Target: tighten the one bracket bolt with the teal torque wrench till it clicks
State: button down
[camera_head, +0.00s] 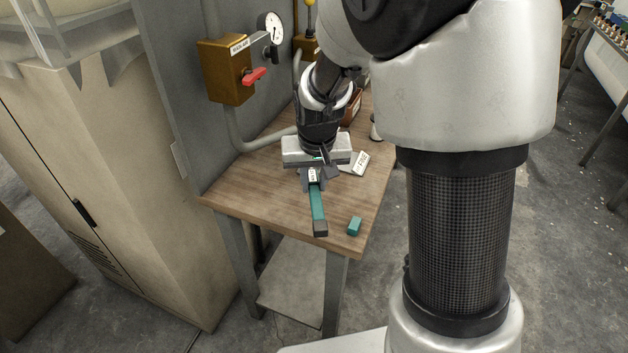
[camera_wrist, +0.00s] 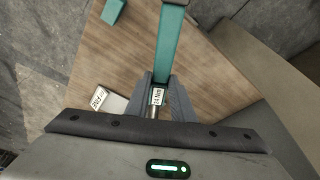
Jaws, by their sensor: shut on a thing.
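The teal torque wrench (camera_head: 318,208) has a dark end that points toward the near edge of the wooden bench. My gripper (camera_head: 316,178) is shut on the wrench near a white label. The wrist view shows the wrench (camera_wrist: 169,45) running away between the grey fingers (camera_wrist: 160,92), with the label just between them. The wrench is over the bench top; I cannot tell whether it touches the wood. The head end of the wrench is hidden under my gripper. I cannot make out the bracket or its bolt in either view.
A small teal block (camera_head: 355,226) lies at the bench's near right corner. A white printed card (camera_head: 361,163) lies right of my gripper. A brown box with a red lever (camera_head: 254,77) and a gauge (camera_head: 270,27) are on the grey panel behind. A beige cabinet (camera_head: 110,180) stands left.

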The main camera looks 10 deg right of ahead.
jog(key=shift+f+b, duration=0.45)
jog(key=shift+f, duration=0.2)
jog(key=shift+a+r+p, duration=0.25)
jog(key=shift+p, duration=0.2)
jog(key=shift+w+f, duration=0.1)
jog(key=shift+f, duration=0.05)
jog(key=shift+w+a+m+h+p, duration=0.15)
jog(key=shift+a+m+h+p, duration=0.15)
jog(key=shift+a+m+p, duration=0.45)
jog(key=c, duration=2.2)
grip_release()
grip_shut()
jog(key=shift+w+r+t, duration=0.2)
jog(key=shift+r+t, duration=0.1)
jog(key=shift+r, duration=0.25)
jog(key=shift+r, duration=0.2)
